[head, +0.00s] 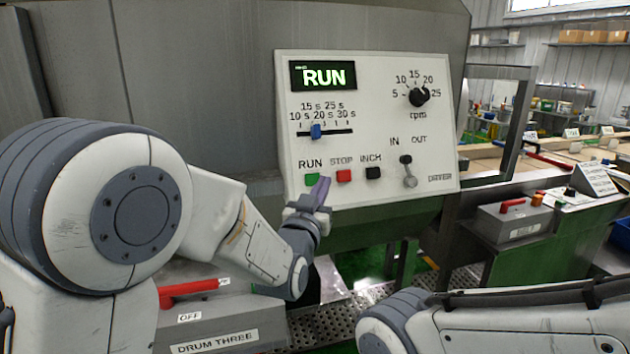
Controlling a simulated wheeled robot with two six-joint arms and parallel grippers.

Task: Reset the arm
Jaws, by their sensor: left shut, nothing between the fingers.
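My left gripper (319,192) is shut and empty, with its fingers in front of the lower part of the white control panel (365,110), between the green RUN button (312,180) and the red STOP button (344,175). I cannot tell whether the fingertips touch the panel. The display (323,76) reads RUN. My left arm comes in from the left and bends at the elbow. My right arm lies across the lower right, and its gripper is out of view.
The panel also has a blue slider (316,131), an rpm knob (419,97), a black INCH button (373,172) and an IN/OUT lever (408,170). Another red-handled box (512,222) stands right.

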